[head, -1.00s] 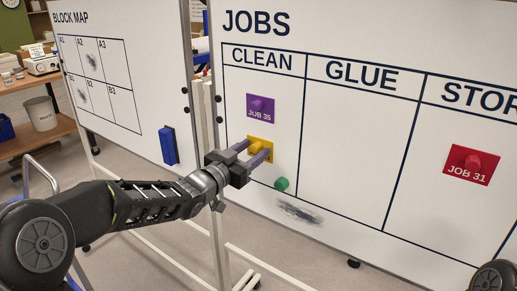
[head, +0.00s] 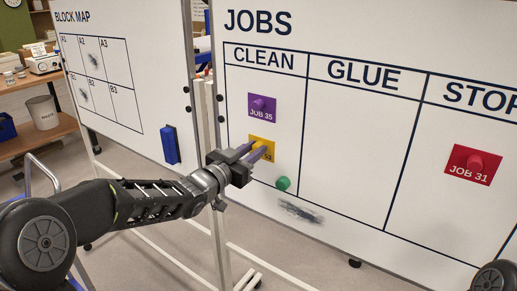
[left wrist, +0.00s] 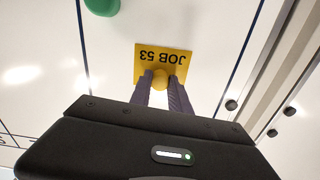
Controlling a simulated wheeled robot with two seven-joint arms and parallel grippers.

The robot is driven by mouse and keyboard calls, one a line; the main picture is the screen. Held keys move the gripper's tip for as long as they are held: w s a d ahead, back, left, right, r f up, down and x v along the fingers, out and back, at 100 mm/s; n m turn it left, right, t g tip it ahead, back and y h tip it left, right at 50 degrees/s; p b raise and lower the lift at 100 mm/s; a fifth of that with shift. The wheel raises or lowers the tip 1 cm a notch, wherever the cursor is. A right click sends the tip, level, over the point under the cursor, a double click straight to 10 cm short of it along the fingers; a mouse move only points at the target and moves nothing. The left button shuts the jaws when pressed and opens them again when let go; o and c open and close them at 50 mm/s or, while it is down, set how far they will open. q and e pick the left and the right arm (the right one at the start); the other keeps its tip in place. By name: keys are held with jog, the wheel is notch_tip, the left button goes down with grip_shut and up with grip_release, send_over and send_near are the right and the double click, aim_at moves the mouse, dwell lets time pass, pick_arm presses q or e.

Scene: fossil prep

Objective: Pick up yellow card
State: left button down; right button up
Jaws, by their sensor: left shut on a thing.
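The yellow card (head: 262,144) is on the JOBS board in the CLEAN column, below a purple card. In the left wrist view the yellow card (left wrist: 162,60) reads JOB 53 upside down and has a round yellow knob (left wrist: 160,80). My left gripper (head: 258,150) is at the card, its two purple-grey fingers shut on the knob. In the left wrist view the left fingertips (left wrist: 161,78) lie on either side of the knob. I cannot tell whether the card still touches the board. The fingers hide part of the card in the head view.
The purple JOB 35 card (head: 262,107) hangs just above. A green knob (head: 283,183) sits below right, near a dark smudge (head: 300,212). The red JOB 31 card (head: 473,164) is in the right column. The GLUE column (head: 350,140) is empty. A blue eraser (head: 170,145) hangs on the left board.

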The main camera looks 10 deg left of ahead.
pick_arm(q)
jog(key=shift+s+r, duration=0.1)
jog(key=shift+s+a+r, duration=0.2)
jog(key=shift+s+r, duration=0.1)
jog(key=shift+r, duration=0.2)
notch_tip(320, 180, up, 6)
jog(key=shift+r, duration=0.1)
jog(key=v, duration=1.9)
jog(key=shift+f, duration=0.3)
jog(key=shift+s, duration=0.1)
